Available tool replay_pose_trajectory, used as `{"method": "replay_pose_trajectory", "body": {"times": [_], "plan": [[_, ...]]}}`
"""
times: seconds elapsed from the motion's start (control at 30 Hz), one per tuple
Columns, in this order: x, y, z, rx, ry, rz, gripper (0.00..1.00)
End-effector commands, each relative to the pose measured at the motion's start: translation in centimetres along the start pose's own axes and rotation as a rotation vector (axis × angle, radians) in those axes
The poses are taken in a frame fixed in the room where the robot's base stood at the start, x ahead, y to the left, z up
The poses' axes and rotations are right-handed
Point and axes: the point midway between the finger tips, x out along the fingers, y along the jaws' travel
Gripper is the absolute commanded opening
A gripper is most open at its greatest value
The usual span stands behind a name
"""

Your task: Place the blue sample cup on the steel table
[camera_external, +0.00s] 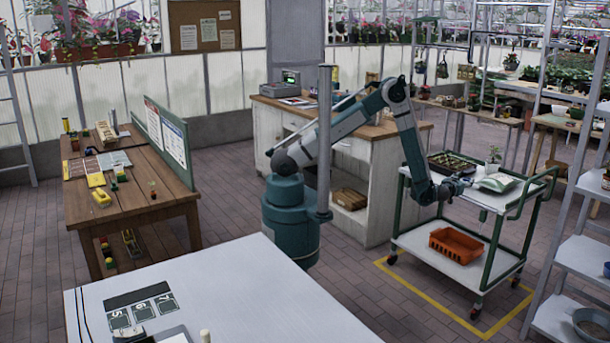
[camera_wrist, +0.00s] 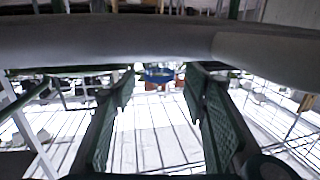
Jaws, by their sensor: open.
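A blue round object, apparently the blue sample cup (camera_wrist: 159,76), shows in the wrist view, between and a little beyond the fingertips. In the external view the cup is too small to make out surely.
The cart (camera_external: 415,239) also carries a seedling tray (camera_external: 452,165), a potted plant (camera_external: 493,160), a pale bag (camera_external: 497,183) and, below, an orange bin (camera_external: 456,244). A metal shelf rack (camera_external: 568,255) stands to its right. The front table has numbered squares (camera_external: 140,312); its right part is clear.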

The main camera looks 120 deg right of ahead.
Motion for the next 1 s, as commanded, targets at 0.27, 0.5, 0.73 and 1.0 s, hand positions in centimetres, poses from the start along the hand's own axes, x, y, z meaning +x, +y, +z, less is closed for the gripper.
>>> {"method": "replay_pose_trajectory", "body": {"times": [0.27,0.5,0.73,1.0], "plan": [[2.8,0.0,0.2,0.0,0.0,0.0,0.44],[3.1,0.0,0.1,0.0,0.0,0.001,0.44],[3.1,0.1,0.1,0.0,0.0,0.001,0.44],[3.1,0.1,0.1,0.0,0.0,0.001,0.3]]}}
